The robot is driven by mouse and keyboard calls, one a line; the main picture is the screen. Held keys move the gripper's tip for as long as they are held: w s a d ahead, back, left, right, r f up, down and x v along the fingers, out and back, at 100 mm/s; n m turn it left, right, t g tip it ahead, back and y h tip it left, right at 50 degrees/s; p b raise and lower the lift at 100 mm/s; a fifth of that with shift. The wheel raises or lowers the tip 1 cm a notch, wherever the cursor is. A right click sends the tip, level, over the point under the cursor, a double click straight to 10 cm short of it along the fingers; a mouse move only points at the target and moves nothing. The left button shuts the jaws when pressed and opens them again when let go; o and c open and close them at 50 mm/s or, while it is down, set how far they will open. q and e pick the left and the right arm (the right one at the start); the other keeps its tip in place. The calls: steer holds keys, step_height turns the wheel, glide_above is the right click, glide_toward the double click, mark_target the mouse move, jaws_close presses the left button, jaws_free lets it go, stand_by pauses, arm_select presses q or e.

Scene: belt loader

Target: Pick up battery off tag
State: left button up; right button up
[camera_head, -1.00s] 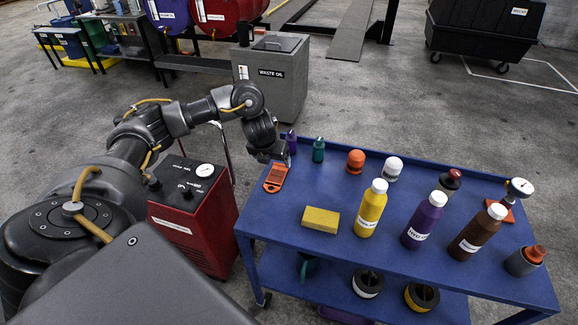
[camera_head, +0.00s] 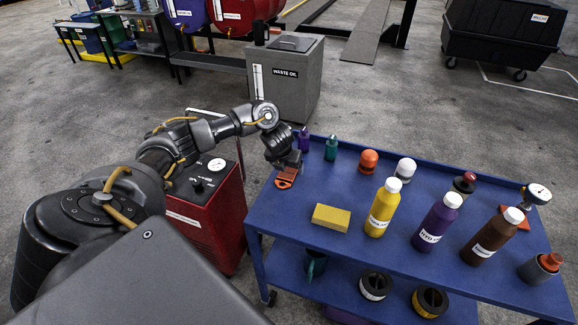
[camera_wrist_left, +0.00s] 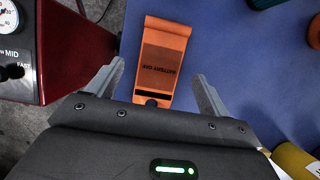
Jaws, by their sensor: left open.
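The orange battery off tag (camera_head: 286,178) lies at the left end of the blue cart top (camera_head: 340,248). In the left wrist view the tag (camera_wrist_left: 162,62) lies flat with its dark "BATTERY OFF" label showing and a hole at its near end. My left gripper (camera_head: 284,168) is right above the tag in the head view and hides part of it. In the left wrist view its two fingers (camera_wrist_left: 160,80) are spread apart, one on each side of the tag's near end, with nothing between them gripped. My right gripper is not in view.
A purple bottle (camera_head: 304,139) and a green bottle (camera_head: 331,148) stand just beyond the tag. A yellow block (camera_head: 331,218) lies nearer, beside several larger bottles. A red charger box (camera_head: 208,212) stands just left of the cart.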

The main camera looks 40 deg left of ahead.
arm_select(q)
steer(key=shift+x, duration=1)
steer(key=shift+f, duration=0.1)
steer(key=c, duration=1.1)
steer(key=shift+o, duration=0.2)
steer(key=shift+r, duration=0.3)
steer(key=r, duration=0.3)
steer(key=shift+s+a+r, duration=0.2)
steer(key=shift+a+r, duration=0.05)
steer(key=shift+r, duration=0.05)
steer(key=s+a+r+b, duration=0.1)
steer(key=s+a+r, duration=0.5)
steer(key=s+r, duration=0.3)
steer(key=s, duration=0.3)
